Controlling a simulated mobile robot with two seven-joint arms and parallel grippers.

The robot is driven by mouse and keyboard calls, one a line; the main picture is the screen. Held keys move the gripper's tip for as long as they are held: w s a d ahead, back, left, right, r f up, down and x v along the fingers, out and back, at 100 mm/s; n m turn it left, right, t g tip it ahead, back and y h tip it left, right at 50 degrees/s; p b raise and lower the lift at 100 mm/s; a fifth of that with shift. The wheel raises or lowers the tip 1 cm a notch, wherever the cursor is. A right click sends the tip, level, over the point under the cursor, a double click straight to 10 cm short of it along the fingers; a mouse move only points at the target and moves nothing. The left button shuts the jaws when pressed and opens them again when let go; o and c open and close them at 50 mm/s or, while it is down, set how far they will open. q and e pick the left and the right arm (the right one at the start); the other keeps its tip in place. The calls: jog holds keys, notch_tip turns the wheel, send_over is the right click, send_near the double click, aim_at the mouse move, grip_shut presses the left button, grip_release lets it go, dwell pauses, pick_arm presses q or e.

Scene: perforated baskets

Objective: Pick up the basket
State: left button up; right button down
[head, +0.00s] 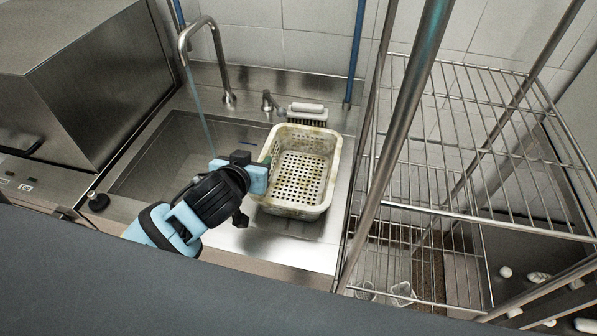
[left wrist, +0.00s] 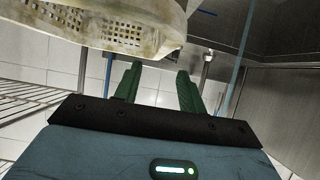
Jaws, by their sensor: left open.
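A cream, stained perforated basket (head: 301,167) stands upright and empty on the steel counter, right of the sink, in the head view. My left gripper (head: 266,172) is at the basket's left side, close to its rim. In the left wrist view, the two green fingers (left wrist: 157,85) are apart with nothing seen between them. The basket's side and underside (left wrist: 130,28) show across the top of that view, near the fingertips. I cannot tell whether a finger touches the basket. My right gripper is not in view.
A sink basin (head: 160,155) with a curved faucet (head: 207,25) lies left of the basket. A brush (head: 307,113) sits behind it. A wire shelf rack (head: 450,135) with steel posts stands close on the right. A steel cabinet (head: 85,85) is at the far left.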

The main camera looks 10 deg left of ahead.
aim_at(262, 157)
pick_arm(q)
jog(key=shift+f+x, duration=0.15)
jog(key=shift+x, duration=1.15)
jog(key=shift+f+x, duration=0.2)
jog(key=shift+x, duration=1.1)
jog(key=shift+s, duration=0.15)
grip_shut()
